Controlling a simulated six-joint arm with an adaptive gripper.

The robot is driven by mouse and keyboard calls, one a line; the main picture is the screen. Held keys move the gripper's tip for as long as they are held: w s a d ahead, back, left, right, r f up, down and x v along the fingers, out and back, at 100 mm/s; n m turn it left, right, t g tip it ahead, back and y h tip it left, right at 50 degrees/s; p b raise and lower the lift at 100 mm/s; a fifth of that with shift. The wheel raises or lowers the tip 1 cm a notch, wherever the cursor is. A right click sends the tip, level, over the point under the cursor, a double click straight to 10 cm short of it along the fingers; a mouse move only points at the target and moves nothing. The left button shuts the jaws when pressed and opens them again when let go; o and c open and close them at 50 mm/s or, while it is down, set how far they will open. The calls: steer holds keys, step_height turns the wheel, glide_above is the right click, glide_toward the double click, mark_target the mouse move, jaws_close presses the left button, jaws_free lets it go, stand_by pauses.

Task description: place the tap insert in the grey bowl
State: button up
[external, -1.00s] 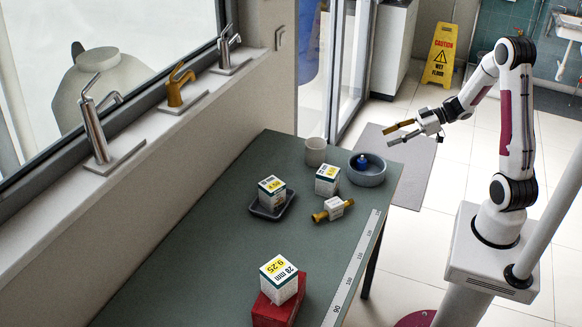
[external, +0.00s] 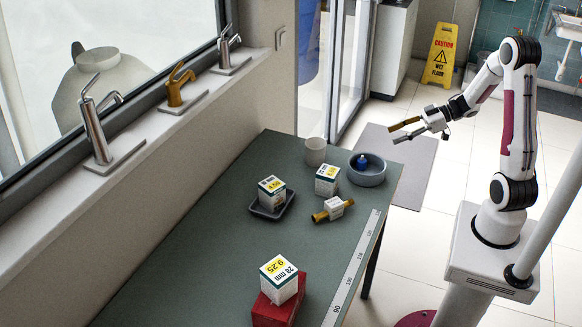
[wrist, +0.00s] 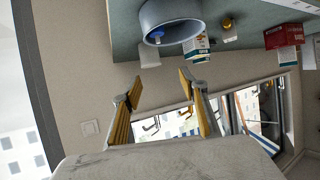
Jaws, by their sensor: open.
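The grey bowl (external: 367,176) stands near the far right corner of the green table, and also shows at the top of the wrist view (wrist: 178,9). A small blue piece (external: 362,161) is inside it, also visible in the wrist view (wrist: 157,37). A brass fitting with a white block-shaped body (external: 335,208) lies on the table in front of the bowl. I cannot tell for sure which of these two is the tap insert. My gripper (external: 400,134) is open and empty, in the air to the right of and above the bowl; its spread fingers show in the wrist view (wrist: 160,85).
A pale cup (external: 316,152) and a labelled box (external: 327,181) stand beside the bowl. Another box (external: 272,188) sits in a dark tray (external: 286,207). A labelled box (external: 280,278) stands on a red box (external: 274,314) at the front. The table middle is clear.

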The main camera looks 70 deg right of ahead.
steer(key=w+d+r+m+h, duration=0.1)
steer(key=w+d+r+h, duration=0.2)
steer(key=w+r+h, duration=0.35)
steer(key=s+a+r+m+h, duration=0.3)
steer(key=s+r+h, duration=0.1)
steer(key=r, duration=0.2)
steer(key=s+a+f+g+y, duration=0.1)
steer(key=s+a+g+y, duration=0.1)
steer(key=s+a, duration=0.8)
steer(key=s+a+f+m+g+y, duration=0.1)
steer(key=s+a+f+g+y, duration=0.1)
steer(key=s+a, duration=0.8)
steer(key=shift+s+a+g+y, duration=0.2)
steer(key=shift+g+y, duration=0.25)
steer(key=shift+g, duration=0.55)
